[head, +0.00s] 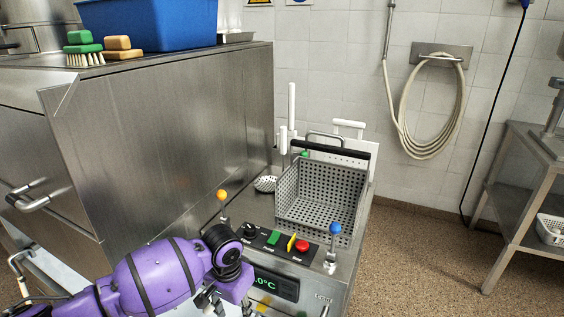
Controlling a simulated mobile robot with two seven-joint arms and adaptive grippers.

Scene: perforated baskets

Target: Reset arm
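My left arm, purple with black bands, reaches in from the lower left. Its gripper (222,303) is at the bottom edge, in front of the control panel (278,240) of a steel machine. The gripper is partly cut off by the frame, so its opening cannot be told. No held object shows. My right gripper is out of view. A perforated metal basket (318,197) with a black handle bar sits on the machine, behind and to the right of my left gripper, apart from it.
Levers with an orange ball (222,195) and a blue ball (335,228) stand beside the panel. A tall steel cabinet (165,135) with a blue bin (150,22) and brushes is on the left. A steel table (535,145) stands right. Floor between is clear.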

